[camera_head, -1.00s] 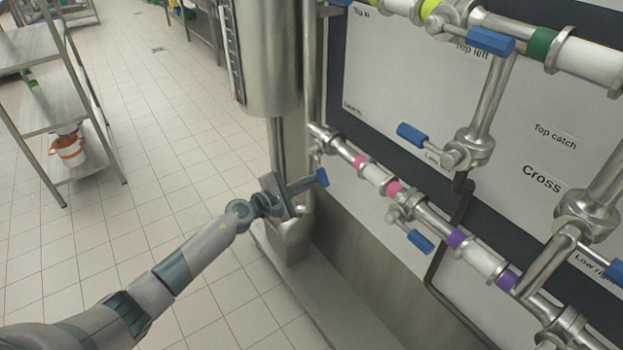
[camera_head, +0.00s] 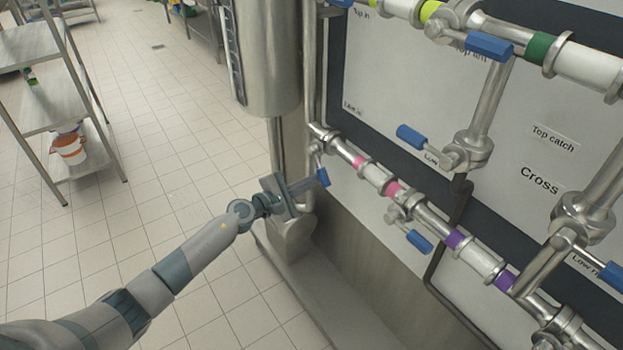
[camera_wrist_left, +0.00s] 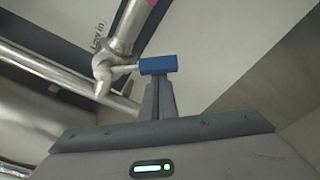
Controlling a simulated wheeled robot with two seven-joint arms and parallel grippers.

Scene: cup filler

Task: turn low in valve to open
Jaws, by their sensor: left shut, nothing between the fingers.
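The low in valve has a blue handle (camera_head: 323,177) that hangs down from the left end of the lower pipe. In the left wrist view the same blue handle (camera_wrist_left: 158,65) lies crosswise at the end of a metal stem, near the "Low in" label (camera_wrist_left: 99,34). My left gripper (camera_head: 314,183) is shut and empty, with its fingertips right by the handle. In the left wrist view its closed fingers (camera_wrist_left: 157,92) point at the handle and meet its lower edge in the picture; whether they touch is unclear. My right gripper is out of view.
Other blue valve handles (camera_head: 419,242) and (camera_head: 411,137) sit to the right along the pipes. A steel cylinder (camera_head: 268,55) stands behind my gripper. A steel shelf (camera_head: 45,105) stands at the left. The tiled floor between is clear.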

